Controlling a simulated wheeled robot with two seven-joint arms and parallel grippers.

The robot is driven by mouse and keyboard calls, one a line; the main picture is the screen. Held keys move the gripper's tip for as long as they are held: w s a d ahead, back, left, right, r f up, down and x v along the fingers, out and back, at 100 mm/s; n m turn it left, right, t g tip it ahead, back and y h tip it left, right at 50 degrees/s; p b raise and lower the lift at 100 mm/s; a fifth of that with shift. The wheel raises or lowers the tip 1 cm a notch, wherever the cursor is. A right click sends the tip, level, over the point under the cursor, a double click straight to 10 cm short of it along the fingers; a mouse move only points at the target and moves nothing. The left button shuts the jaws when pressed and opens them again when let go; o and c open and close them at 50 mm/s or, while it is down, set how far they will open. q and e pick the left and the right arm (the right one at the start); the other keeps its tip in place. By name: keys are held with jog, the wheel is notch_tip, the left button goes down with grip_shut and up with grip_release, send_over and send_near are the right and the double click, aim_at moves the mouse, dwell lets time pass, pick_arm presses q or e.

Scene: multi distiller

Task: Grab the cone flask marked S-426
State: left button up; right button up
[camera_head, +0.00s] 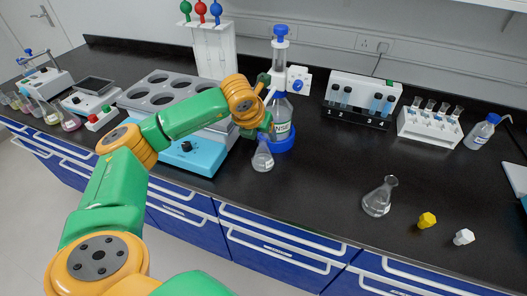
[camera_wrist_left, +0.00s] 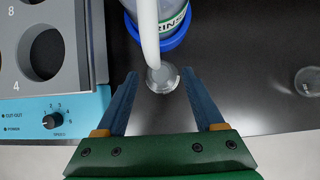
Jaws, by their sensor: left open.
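A clear cone flask (camera_head: 263,158) stands upright on the black bench, in front of a dispenser bottle (camera_head: 282,118) with a blue base. In the left wrist view the same flask (camera_wrist_left: 162,82) appears from above, just past and between the fingertips. My left gripper (camera_wrist_left: 160,74) is open, with its two blue fingers apart. In the head view the left gripper (camera_head: 264,129) is by the bottle, above the flask, and partly hidden by its own wrist. A second clear cone flask (camera_head: 377,201) stands to the right. No S-426 marking is readable. My right gripper is not in view.
A white nozzle (camera_wrist_left: 148,32) overhangs the flask. A blue-fronted hotplate unit (camera_head: 188,151) with several round wells stands left. Yellow (camera_head: 427,220) and white (camera_head: 464,237) stoppers lie right. Tube racks (camera_head: 430,125) stand behind. The bench between the two flasks is clear.

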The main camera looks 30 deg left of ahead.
pick_arm(q)
jog(key=shift+x, duration=0.9)
jog(key=shift+s+r, duration=0.15)
jog(key=c, duration=0.5)
grip_shut()
